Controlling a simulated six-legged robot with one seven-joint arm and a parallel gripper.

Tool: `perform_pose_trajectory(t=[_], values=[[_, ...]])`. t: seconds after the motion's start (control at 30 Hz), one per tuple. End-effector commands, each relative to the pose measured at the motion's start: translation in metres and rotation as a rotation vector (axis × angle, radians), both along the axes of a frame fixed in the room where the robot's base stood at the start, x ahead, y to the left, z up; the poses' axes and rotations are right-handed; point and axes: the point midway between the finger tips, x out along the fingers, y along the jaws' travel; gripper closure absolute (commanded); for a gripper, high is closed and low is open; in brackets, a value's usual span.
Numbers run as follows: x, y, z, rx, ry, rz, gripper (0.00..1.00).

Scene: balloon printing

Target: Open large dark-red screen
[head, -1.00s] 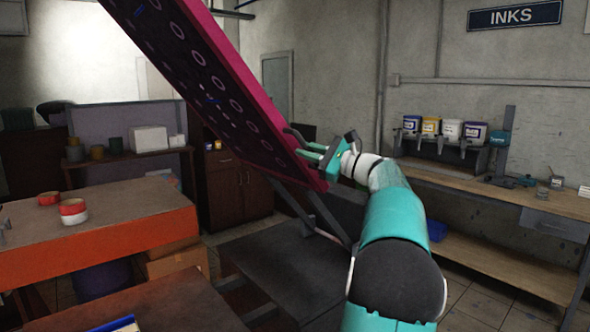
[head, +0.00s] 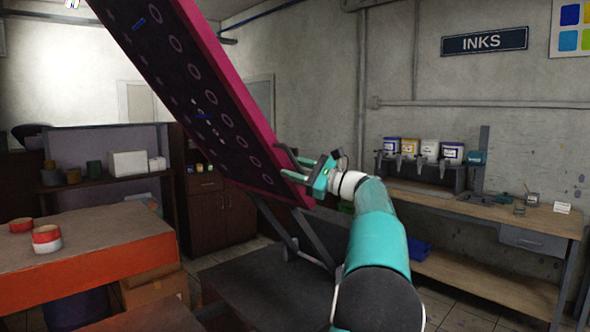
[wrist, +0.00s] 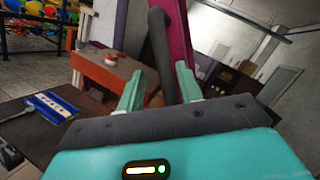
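The large dark-red screen (head: 200,95) stands raised and steeply tilted in the head view, with a magenta frame edge and rows of printed rings on its dark face. Its upper end runs out of the picture. My gripper (head: 312,172) is at the frame's lower right end. In the wrist view, a dark grey bar (wrist: 158,50) lies between my two spread fingers (wrist: 158,88), with a visible gap beside the left finger. The magenta frame (wrist: 179,35) is just behind the right finger. Firm contact with the bar cannot be made out.
A dark flat platen (head: 275,285) is below the screen. A wooden bench (head: 470,205) with ink dispensers (head: 430,150) lines the right wall. A blue-edged tray (wrist: 52,104) shows in the wrist view.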

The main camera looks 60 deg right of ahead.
Motion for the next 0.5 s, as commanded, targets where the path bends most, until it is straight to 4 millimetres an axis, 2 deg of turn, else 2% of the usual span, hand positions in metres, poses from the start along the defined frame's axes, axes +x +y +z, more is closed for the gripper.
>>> perform_pose_trajectory(t=[0.5], values=[[-0.0002,0.0011,0.0008,-0.001,-0.001,0.003,0.64]])
